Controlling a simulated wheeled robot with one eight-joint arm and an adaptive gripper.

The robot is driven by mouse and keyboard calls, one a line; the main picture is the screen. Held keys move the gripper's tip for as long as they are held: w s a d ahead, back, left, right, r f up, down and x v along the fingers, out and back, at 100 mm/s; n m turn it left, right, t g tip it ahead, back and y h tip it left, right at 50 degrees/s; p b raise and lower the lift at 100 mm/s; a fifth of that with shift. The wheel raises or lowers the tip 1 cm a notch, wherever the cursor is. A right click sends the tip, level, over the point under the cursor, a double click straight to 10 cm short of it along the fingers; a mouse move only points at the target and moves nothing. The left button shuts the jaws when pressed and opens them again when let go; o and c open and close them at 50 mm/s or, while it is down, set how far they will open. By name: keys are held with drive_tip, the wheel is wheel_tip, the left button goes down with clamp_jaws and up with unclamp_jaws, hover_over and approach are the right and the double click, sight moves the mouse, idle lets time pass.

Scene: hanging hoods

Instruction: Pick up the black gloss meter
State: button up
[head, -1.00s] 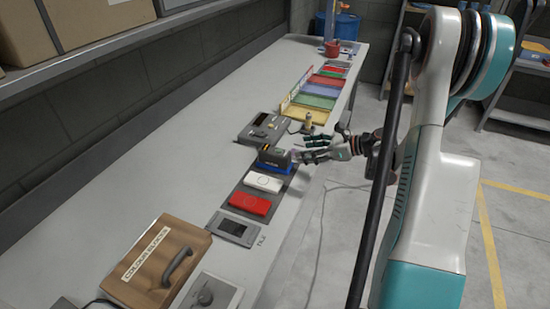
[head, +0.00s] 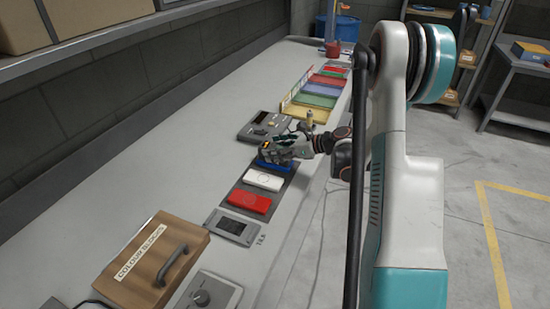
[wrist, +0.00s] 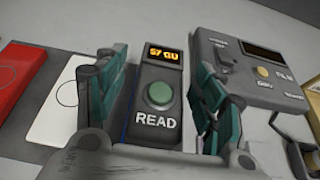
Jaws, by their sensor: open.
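The black gloss meter (wrist: 158,122) shows in the wrist view with an orange display, a round green button and the word READ. In the head view it sits over a blue panel (head: 268,164) on the bench and is mostly hidden by my gripper. My gripper (wrist: 155,75) is open, with its green-padded fingers on the left and right sides of the meter. In the head view my gripper (head: 282,149) is right at the meter. I cannot tell whether the fingers touch it.
A white panel (head: 263,180) and a red panel (head: 249,201) lie in front. A grey instrument (wrist: 255,75) stands close on the right in the wrist view. Coloured panels (head: 319,90) and a small brass-coloured object (head: 310,119) lie farther back. A wooden box (head: 152,262) stands at the front left.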

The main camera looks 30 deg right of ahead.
drive_tip(key=shift+w+a+f, duration=0.1)
drive_tip(key=shift+w, duration=0.05)
drive_tip(key=shift+c, duration=0.3)
clamp_jaws()
